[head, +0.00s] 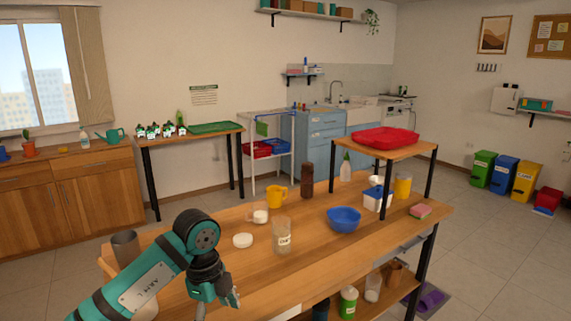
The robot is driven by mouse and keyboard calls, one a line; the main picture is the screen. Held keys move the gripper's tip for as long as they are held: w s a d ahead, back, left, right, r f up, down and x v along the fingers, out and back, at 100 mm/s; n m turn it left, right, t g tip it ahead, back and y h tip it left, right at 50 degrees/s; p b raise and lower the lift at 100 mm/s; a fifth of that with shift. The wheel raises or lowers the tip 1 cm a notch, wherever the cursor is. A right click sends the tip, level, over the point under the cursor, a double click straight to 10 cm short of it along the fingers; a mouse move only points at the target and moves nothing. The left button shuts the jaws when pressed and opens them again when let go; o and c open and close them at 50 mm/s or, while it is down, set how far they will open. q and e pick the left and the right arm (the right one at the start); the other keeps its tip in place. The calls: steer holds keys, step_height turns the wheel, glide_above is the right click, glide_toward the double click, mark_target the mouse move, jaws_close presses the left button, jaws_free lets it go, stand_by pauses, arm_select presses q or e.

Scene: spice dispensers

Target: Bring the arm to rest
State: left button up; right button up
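My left arm, teal and black, comes in from the lower left and bends down over the near edge of the wooden table (190,261). My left gripper (218,308) points downward at the bottom of the picture. Its dark fingers look apart, with nothing seen between them. The nearest thing is a glass jar (282,237) with a white label and pale contents, upright to the right and behind the gripper. A round white lid (243,240) lies behind the gripper. My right gripper is not in view.
On the table stand a yellow mug (277,197), a brown pepper mill (307,181), a blue bowl (344,219) and a dark cup (125,248). A raised wooden shelf with a red tray (385,138) stands at the table's right end. Bare wood lies right of the gripper.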

arm_select(q)
steer(key=w+d+f+n+t+h+p, duration=0.1)
steer(key=d+f+n+t+h, duration=0.2)
steer(key=d+f+h, duration=1.1)
steer(key=s+a+f+n+t+y, duration=0.1)
steer(key=a+f+n+t+y, duration=0.4)
steer(key=f, duration=0.5)
steer(key=s+a+f+n+t+y, duration=0.2)
steer(key=a+f+n+t, duration=0.2)
steer(key=a+f+n, duration=0.45)
steer(key=s+a+f+n+g+y, duration=0.1)
steer(key=s+a+f+g+y, duration=0.15)
steer(key=s+f, duration=0.65)
steer(key=s+a+f+g+y, duration=0.2)
steer(key=s+a+f+y, duration=0.15)
steer(key=s+f, duration=0.5)
steer(key=s+a+f+n+g+y, duration=0.1)
steer(key=s+a+f+g, duration=0.1)
steer(key=s, duration=1.1)
steer(key=s+a+f+n+g+p, duration=0.1)
steer(key=s+f+g, duration=0.3)
steer(key=s, duration=0.9)
steer(key=shift+a+f+y, duration=0.4)
steer(key=shift+f, duration=0.4)
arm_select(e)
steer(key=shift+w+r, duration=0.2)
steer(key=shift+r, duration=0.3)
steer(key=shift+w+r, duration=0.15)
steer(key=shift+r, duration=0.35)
